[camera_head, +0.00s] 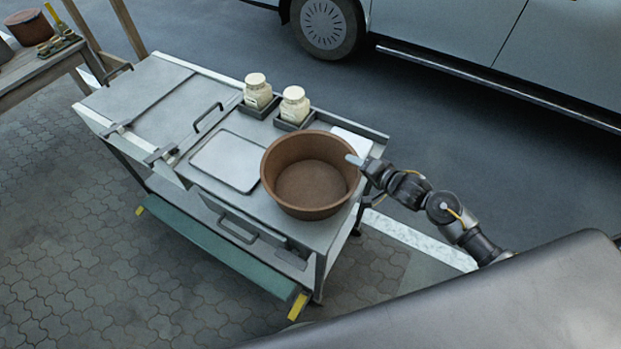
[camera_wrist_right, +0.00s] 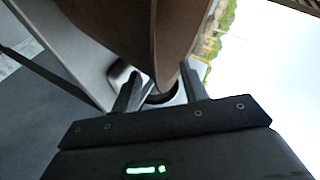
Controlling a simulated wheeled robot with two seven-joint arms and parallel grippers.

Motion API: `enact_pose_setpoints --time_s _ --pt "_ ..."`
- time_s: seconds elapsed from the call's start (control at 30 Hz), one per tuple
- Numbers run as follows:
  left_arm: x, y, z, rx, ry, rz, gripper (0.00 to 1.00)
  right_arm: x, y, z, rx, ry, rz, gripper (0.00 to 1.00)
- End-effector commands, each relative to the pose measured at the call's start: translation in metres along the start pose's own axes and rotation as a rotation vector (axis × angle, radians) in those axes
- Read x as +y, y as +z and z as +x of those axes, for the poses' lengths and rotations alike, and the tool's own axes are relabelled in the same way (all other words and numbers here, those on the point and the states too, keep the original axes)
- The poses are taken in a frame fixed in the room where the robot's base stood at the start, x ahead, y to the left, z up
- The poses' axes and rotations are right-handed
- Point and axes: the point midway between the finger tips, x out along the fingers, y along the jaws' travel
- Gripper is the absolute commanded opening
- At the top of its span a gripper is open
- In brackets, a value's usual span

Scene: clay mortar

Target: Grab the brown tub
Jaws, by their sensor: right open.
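The brown tub (camera_head: 300,192) is a round, open, empty bowl standing upright at the right end of the grey metal cart. It also shows large in the right wrist view (camera_wrist_right: 120,30). My right gripper (camera_head: 353,160) is at the tub's right rim in the head view. In the right wrist view its two fingers (camera_wrist_right: 160,88) are spread apart, with the tub's wall reaching down toward the space between them. I cannot tell whether either finger touches the wall. My left gripper is not in view.
The cart top (camera_head: 240,202) also holds two cream jars (camera_head: 258,90) (camera_head: 294,105) in dark holders along its back edge. A flat grey tray (camera_head: 226,160) lies left of the tub. A parked vehicle (camera_head: 440,35) stands behind. Another table (camera_head: 40,68) is at the far left.

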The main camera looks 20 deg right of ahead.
Motion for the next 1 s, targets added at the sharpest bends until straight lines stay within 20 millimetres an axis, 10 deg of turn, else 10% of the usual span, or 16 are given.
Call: enact_pose_setpoints --time_s 0.27,0.63,1.0 --pt "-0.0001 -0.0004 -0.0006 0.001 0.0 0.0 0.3 0.0006 0.0006 0.0047 -0.001 0.001 -0.001 0.44" --pt "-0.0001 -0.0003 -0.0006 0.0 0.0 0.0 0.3 0.0003 0.0006 0.0044 -0.001 0.0 -0.001 0.0" --pt "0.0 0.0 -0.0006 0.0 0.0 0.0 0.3 -0.0002 0.0002 0.0044 0.0 -0.001 0.0 0.0"
